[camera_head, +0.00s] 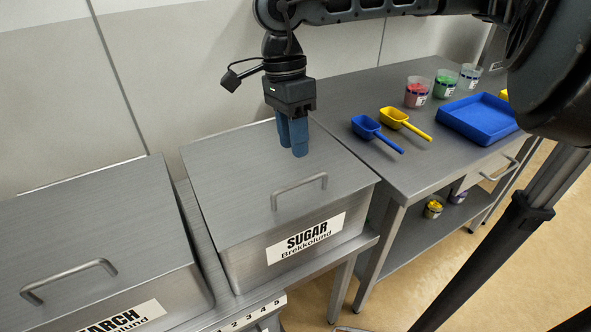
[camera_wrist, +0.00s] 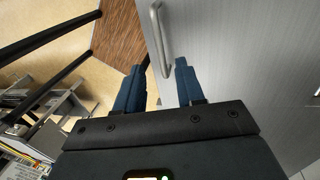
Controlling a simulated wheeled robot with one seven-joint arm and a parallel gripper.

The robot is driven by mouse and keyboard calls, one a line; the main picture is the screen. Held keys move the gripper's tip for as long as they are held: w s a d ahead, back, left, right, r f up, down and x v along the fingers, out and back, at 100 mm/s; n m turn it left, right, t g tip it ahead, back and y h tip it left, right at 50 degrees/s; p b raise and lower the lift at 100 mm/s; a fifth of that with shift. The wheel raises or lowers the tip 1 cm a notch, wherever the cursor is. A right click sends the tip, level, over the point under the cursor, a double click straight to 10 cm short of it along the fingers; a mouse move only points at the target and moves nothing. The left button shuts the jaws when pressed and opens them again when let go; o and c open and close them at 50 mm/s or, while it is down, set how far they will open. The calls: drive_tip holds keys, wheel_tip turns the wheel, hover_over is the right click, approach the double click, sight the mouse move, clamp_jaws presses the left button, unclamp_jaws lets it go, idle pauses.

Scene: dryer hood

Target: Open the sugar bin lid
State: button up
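The sugar bin (camera_head: 235,262) is a grey metal box with a white SUGAR label (camera_head: 306,238). Its flat lid (camera_head: 230,180) lies shut, with a bar handle (camera_head: 299,186) near the front edge. My gripper (camera_head: 292,152) points down over the lid, behind the handle in the head view, with blue fingers. In the wrist view my gripper (camera_wrist: 160,68) has its fingers spread apart with nothing held. The handle (camera_wrist: 158,38) shows there just beyond and between the fingertips. The exact gap to the lid is hard to tell.
A starch bin (camera_head: 90,240) stands left of the sugar bin. A metal table (camera_head: 350,90) on the right holds a blue scoop (camera_head: 368,128), a yellow scoop (camera_head: 396,117), a blue tray (camera_head: 478,112) and several cups. A wall stands behind the bins.

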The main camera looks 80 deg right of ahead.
drive_tip(key=p, duration=0.1)
hover_over(296, 198)
wheel_tip(296, 198, down, 7)
drive_tip(key=shift+f, duration=0.1)
drive_tip(key=shift+c, duration=0.5)
clamp_jaws()
